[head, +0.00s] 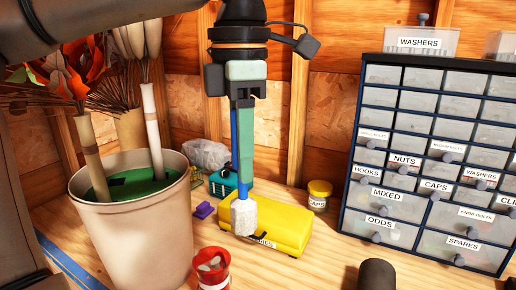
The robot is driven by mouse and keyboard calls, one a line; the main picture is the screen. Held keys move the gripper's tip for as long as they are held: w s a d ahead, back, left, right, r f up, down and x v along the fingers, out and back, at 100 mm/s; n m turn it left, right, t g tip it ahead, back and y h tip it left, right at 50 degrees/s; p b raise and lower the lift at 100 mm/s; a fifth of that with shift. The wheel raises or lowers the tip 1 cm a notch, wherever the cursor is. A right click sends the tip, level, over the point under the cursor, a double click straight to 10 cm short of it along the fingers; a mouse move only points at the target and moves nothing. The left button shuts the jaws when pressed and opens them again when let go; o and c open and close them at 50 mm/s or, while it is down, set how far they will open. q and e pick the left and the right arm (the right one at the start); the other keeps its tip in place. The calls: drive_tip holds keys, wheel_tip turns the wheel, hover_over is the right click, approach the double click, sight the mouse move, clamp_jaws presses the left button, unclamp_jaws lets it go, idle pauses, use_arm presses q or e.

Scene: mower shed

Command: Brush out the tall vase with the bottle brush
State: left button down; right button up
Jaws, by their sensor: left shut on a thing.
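My left gripper (246,92) comes down from the top centre. It is shut on the upper end of a long blue and green handle that hangs straight down. A pale, rough head (243,216) is at the lower end of this handle; together they look like the bottle brush. The head hangs in front of a yellow case (273,226); I cannot tell whether they touch. I cannot make out a tall vase for certain. My right gripper does not show.
A beige bucket (142,235) with wrapped dried stems stands left. A red cup (211,268) and a dark cylinder (377,275) are at the front. A yellow-lidded jar (319,195) stands near the labelled drawer cabinet (437,160).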

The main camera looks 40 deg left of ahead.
use_arm(q)
drive_tip(key=s+a+f+n+p, duration=0.1)
drive_tip(key=a+f+n, duration=0.15)
drive_tip(key=n, duration=0.85)
drive_tip(key=s+a+f+n, duration=0.1)
drive_tip(key=s+a+n, duration=0.15)
drive_tip(key=n, duration=0.85)
wheel_tip(320, 180, down, 12)
drive_tip(key=w+a+b, duration=0.1)
drive_tip(key=b, duration=0.7)
drive_tip(key=shift+f+b, duration=0.15)
drive_tip(key=shift+b, duration=0.25)
wheel_tip(320, 180, up, 4)
drive_tip(key=p, duration=0.3)
drive_tip(key=shift+r+p, duration=0.25)
drive_tip(key=shift+p, duration=0.1)
